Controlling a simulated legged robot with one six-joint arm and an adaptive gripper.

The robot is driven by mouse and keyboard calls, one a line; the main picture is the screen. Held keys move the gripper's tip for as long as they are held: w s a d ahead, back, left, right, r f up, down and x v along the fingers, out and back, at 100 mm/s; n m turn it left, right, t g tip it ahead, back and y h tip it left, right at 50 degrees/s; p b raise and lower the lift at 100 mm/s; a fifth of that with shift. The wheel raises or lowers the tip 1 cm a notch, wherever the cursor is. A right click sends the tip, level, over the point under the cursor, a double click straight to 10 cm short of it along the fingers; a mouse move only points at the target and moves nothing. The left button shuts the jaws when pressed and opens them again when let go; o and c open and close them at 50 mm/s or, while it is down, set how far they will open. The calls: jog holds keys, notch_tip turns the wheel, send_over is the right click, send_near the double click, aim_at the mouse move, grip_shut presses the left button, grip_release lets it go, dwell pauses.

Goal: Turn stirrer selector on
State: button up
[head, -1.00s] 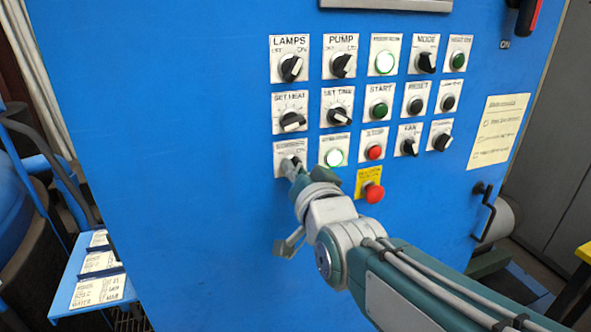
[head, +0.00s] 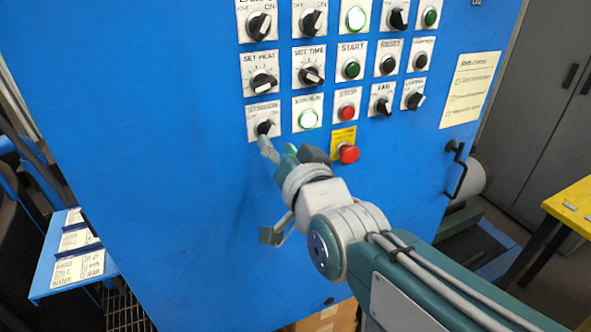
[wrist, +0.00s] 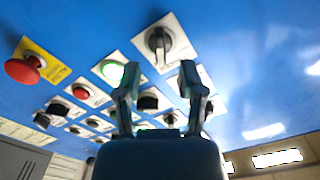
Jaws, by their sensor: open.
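The stirrer selector (head: 264,127) is a black rotary knob on a white plate, bottom left of the button rows on the blue panel. Its small label is blurred. In the wrist view its knob (wrist: 160,41) shows whole, just beyond the fingertips, with a pale pointer bar; I cannot tell its exact setting. My gripper (head: 290,150) is below and slightly right of the knob in the head view. In the wrist view my gripper (wrist: 158,75) has its fingers apart with nothing between them, and no finger is seen around the knob.
A lit green button (head: 308,118) sits right of the selector. A red stop button (head: 347,113) and a red mushroom button (head: 349,154) on a yellow plate lie further right. The set heat knob (head: 263,82) is above. The panel left of the selector is bare.

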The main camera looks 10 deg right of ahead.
jog(key=v, duration=0.7)
jog(key=shift+s, duration=0.1)
jog(key=s+d+f+n+g+h, duration=0.1)
jog(key=s+d+f+g+h, duration=0.1)
jog(key=f+g, duration=0.4)
jog(key=s+d+f+n+g+h, duration=0.2)
jog(key=s+d+f+g, duration=0.3)
jog(key=f, duration=0.5)
jog(key=shift+s+d+f+g+h, duration=0.2)
jog(key=shift+d+g+h, duration=0.25)
jog(key=shift+d, duration=0.8)
jog(key=shift+a, duration=0.1)
